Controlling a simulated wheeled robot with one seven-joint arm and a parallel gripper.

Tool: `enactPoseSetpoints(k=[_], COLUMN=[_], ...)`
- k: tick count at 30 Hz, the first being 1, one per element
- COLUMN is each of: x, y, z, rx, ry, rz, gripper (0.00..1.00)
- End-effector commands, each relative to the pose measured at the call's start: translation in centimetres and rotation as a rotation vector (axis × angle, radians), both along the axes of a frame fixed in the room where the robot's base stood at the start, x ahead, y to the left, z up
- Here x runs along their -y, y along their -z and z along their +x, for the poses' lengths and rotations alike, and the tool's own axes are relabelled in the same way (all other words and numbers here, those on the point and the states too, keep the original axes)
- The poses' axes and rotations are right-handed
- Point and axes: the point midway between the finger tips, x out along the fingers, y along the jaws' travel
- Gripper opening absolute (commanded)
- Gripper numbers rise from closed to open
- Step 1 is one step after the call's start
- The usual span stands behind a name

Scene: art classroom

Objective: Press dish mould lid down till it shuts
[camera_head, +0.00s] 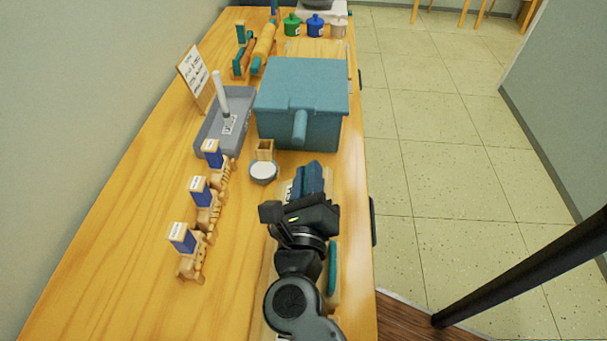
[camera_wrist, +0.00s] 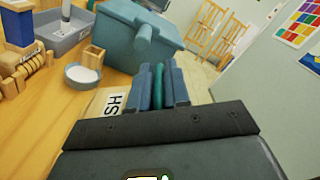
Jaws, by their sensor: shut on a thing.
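My gripper (camera_head: 312,175) reaches forward over the front right part of the table. Its blue fingers show in the wrist view (camera_wrist: 159,72), shut on a narrow teal piece (camera_wrist: 158,88) between them. What this piece belongs to is hidden. A pale label (camera_wrist: 110,103) lies just left of the fingers, with letters like "SH" upside down and the rest cut off. My gripper and arm cover most of what is below. I cannot make out the dish mould lid or whether it is shut. A teal bar (camera_head: 333,268) lies right of my arm.
A big blue box (camera_head: 300,85) with a round handle stands just ahead. A grey tray (camera_head: 210,140) and several wooden holders (camera_head: 190,262) stand left. The near-left tabletop is clear.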

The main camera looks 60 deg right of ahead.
Motion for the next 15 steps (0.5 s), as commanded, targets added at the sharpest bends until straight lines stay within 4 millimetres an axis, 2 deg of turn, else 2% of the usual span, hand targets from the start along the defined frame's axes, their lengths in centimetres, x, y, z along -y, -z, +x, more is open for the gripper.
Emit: enactPoseSetpoints(k=[13,14,15], x=[-0.13,-0.13,-0.12], y=[0.09,0.08,0.07], z=[-0.05,-0.05,-0.05], rx=[-0.002,-0.002,-0.002], ry=[-0.002,-0.002,-0.002], rz=[0.001,0.001,0.001], gripper=[0.00,0.18,0.22])
